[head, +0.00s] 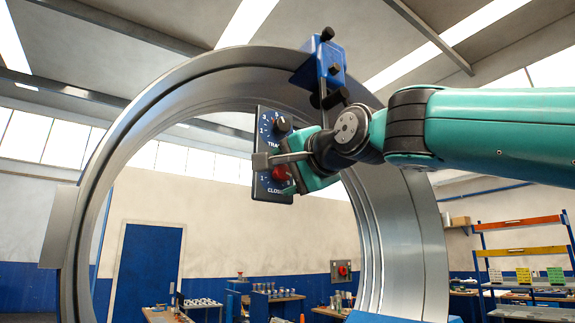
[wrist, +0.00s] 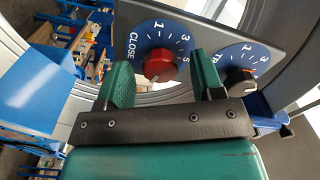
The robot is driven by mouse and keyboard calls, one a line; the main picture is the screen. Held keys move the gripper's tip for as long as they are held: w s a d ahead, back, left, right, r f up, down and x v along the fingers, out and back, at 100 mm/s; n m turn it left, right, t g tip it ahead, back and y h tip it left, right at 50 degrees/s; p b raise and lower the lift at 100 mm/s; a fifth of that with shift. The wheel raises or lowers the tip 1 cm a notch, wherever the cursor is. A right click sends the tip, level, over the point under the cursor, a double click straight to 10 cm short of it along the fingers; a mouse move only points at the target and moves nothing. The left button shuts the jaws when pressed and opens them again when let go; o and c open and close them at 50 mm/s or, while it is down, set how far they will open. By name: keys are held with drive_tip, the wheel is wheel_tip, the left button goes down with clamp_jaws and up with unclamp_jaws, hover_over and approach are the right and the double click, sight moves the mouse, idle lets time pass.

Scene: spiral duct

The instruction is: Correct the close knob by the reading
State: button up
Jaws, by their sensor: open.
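The close knob (wrist: 160,66) is red, on a round blue dial labelled CLOSE with 1, 3 and 5 around it. A small pale mark shows on its lower edge; its exact reading is unclear. In the head view the close knob (head: 281,173) is on the lower half of a dark panel (head: 262,188), partly hidden by my gripper. My gripper (wrist: 161,78) is open, with one green finger on either side of the knob in the wrist view. I see gaps there and cannot tell any contact.
A second, dark knob (head: 282,125) sits above on the panel; its dial (wrist: 242,62) is right of the close dial in the wrist view. A large metal duct ring (head: 90,210) surrounds the panel, with a blue clamp (head: 325,65) on top. Workbenches stand behind.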

drive_tip(key=c, duration=0.9)
drive_tip(key=shift+n, duration=0.3)
drive_tip(key=n+b, duration=0.1)
drive_tip(key=n, duration=0.3)
drive_tip(key=shift+f, duration=0.1)
drive_tip(key=n+b, duration=0.1)
drive_tip(key=n, duration=0.5)
